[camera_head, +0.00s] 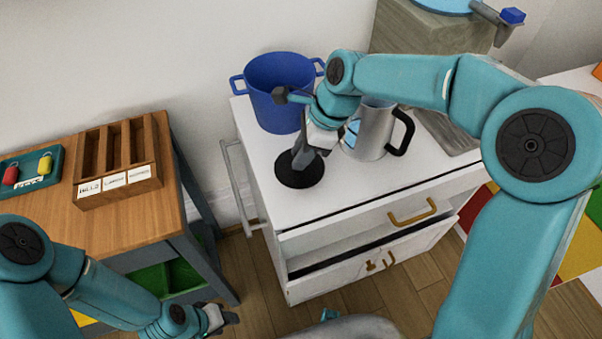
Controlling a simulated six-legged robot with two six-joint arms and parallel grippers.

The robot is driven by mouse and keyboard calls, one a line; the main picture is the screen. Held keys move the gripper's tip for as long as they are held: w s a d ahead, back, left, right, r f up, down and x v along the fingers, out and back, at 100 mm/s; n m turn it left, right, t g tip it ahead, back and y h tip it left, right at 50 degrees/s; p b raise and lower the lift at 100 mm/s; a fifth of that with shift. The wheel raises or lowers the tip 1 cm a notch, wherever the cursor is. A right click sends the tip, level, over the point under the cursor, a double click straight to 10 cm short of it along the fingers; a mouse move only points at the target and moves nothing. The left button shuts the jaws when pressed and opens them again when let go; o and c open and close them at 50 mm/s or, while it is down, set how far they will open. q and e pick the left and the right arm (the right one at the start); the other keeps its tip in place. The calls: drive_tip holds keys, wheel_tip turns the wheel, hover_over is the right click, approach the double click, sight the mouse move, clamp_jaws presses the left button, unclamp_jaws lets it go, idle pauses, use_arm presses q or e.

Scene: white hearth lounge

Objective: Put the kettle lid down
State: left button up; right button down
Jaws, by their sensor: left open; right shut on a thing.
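The kettle lid (298,178) is a flat black disc over the left front part of the white cabinet top (340,192). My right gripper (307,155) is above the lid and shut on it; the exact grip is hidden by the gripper. The lid looks level and at or very close to the surface; I cannot tell whether it touches. The kettle (367,135), a grey metal body with a black handle, stands to the right of the lid, partly behind my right arm. My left gripper (224,318) is open and empty, low at the bottom left, away from the cabinet.
A blue pot (279,88) stands at the back left of the cabinet top. The cabinet's drawer (365,224) is partly pulled out. A wooden table (120,222) at the left holds a slotted wooden box (121,191) and a teal tray (52,157).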

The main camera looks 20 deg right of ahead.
sight(301, 172)
drive_tip(key=shift+f+b, duration=0.4)
drive_tip(key=shift+f, duration=2.6)
drive_tip(key=shift+f, duration=0.2)
drive_tip(key=c, duration=0.9)
unclamp_jaws()
drive_tip(key=shift+c, duration=0.2)
drive_tip(key=shift+r, duration=0.15)
drive_tip(key=shift+r, duration=0.35)
drive_tip(key=p+v, duration=0.2)
drive_tip(key=v, duration=0.9)
drive_tip(key=shift+s+d+r, duration=0.1)
drive_tip(key=shift+r, duration=0.1)
